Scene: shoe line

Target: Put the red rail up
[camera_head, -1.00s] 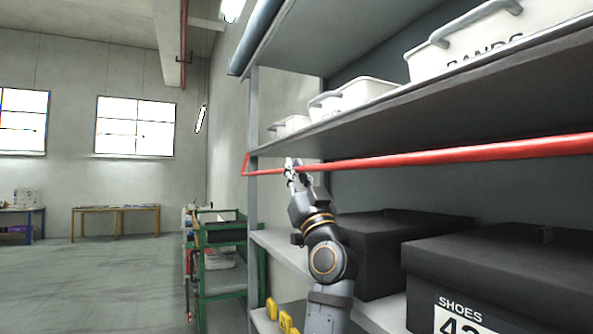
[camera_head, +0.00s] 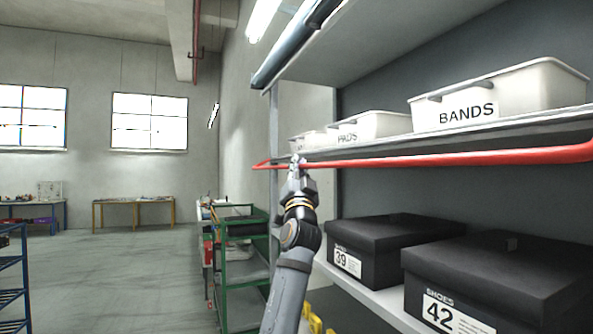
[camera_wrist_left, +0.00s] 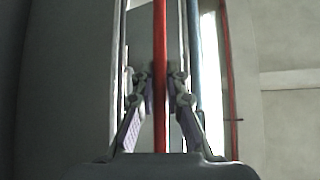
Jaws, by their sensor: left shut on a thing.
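The red rail (camera_head: 460,159) is a long thin bar running across the front of the shelf unit, near the upper shelf edge. Its right end bends back toward the shelf at the right of the head view, and its left end also bends. My left gripper (camera_head: 297,162) is shut on the rail near its left end. In the left wrist view the red rail (camera_wrist_left: 160,70) runs between the fingers of the left gripper (camera_wrist_left: 160,102). My right gripper is not in view.
White bins, one marked BANDS (camera_head: 540,90), stand on the upper shelf (camera_head: 390,143) behind the rail. Black shoe boxes 39 (camera_head: 385,235) and 42 (camera_head: 500,270) stand on the lower shelf. A green cart (camera_head: 240,275) stands left of the shelf.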

